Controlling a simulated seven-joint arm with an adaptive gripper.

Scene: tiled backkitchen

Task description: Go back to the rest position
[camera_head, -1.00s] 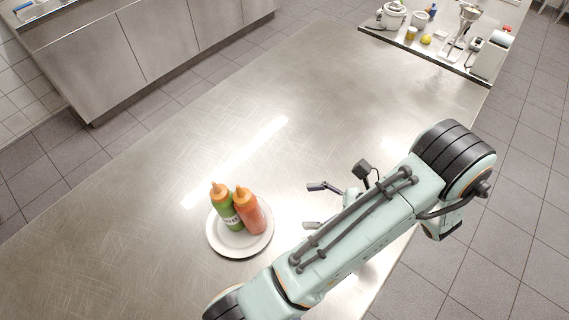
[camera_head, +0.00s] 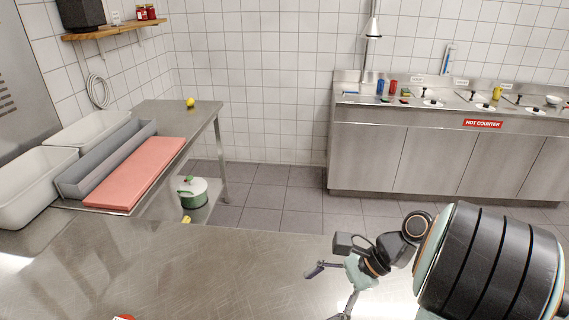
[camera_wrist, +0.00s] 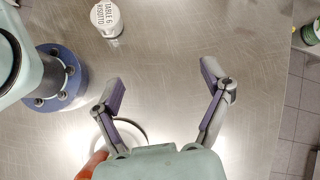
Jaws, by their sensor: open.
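My gripper (camera_head: 328,292) is above the steel worktop (camera_head: 210,270) at the lower right of the head view, open and empty. In the wrist view its two fingers (camera_wrist: 160,80) are spread wide, with only bare steel between their tips. An orange-red bottle (camera_wrist: 92,166) shows partly at the bottom of the wrist view, behind my gripper's body. A rounded rim is visible beside it, mostly hidden. A white round container (camera_wrist: 106,17) marked "TABLE 6 RISOTTO" stands near the top of the wrist view, apart from the fingers.
Across the floor is a steel hot counter (camera_head: 375,155). At left, a side table holds pale bins (camera_head: 88,130), a grey tray (camera_head: 75,185), a red board (camera_head: 140,172) and a lemon (camera_head: 190,102).

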